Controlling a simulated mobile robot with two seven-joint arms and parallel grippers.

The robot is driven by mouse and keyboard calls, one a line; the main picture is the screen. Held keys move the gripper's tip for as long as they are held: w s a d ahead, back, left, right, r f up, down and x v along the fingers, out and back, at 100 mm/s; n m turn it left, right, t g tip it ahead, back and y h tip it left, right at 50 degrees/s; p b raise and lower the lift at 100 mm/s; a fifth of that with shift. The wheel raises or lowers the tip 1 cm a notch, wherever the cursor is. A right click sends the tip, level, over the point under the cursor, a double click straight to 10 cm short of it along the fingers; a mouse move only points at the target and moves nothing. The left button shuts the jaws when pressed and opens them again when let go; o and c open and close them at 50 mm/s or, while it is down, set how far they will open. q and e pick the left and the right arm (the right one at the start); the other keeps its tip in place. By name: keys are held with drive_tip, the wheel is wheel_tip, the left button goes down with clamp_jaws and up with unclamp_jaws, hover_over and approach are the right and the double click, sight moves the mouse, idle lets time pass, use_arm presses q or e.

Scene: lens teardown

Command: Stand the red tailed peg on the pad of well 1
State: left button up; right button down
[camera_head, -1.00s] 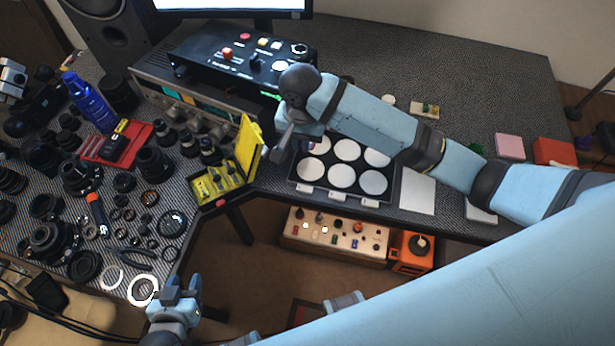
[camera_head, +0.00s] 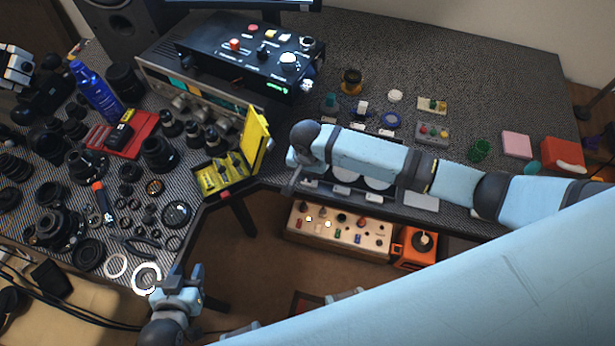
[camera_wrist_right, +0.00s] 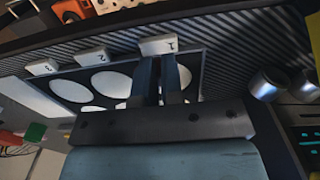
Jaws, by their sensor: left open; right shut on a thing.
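The well tray (camera_head: 290,186) lies at the table's front edge, mostly covered by my right arm in the head view. In the right wrist view its white round pads show beside number tags, with tag 1 (camera_wrist_right: 158,45) just beyond my fingertips. The pad of well 1 (camera_wrist_right: 184,76) is partly hidden behind my fingers. My right gripper (camera_wrist_right: 162,68) is shut over this well; in the head view it (camera_head: 292,160) is at the tray's left end. The red tailed peg cannot be made out in either view. My left gripper (camera_head: 187,283) is open and empty at lower left.
A yellow open case (camera_head: 226,178) stands just left of the tray. The black control box (camera_head: 250,62) is behind it. Small parts, a green cup (camera_head: 479,150) and a red block (camera_head: 563,155) lie to the right. Lens parts crowd the left table.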

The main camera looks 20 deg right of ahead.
drive_tip(key=shift+f, duration=1.45)
drive_tip(key=c, duration=1.3)
unclamp_jaws()
drive_tip(key=shift+f, duration=0.1)
drive_tip(key=shift+o, duration=0.2)
wheel_tip(320, 180, up, 12)
drive_tip(key=s+a+f+n+t+y, duration=0.4)
drive_tip(key=s+f+n+t+y, duration=0.1)
drive_tip(key=s+f, duration=0.15)
drive_tip(key=s+d+n+t+h, duration=0.1)
drive_tip(key=s+d+n+t, duration=0.4)
drive_tip(key=s+d, duration=0.4)
drive_tip(key=shift+s+r+t+h, duration=0.25)
drive_tip(key=shift+s+t, duration=0.25)
drive_tip(key=shift+s, duration=0.4)
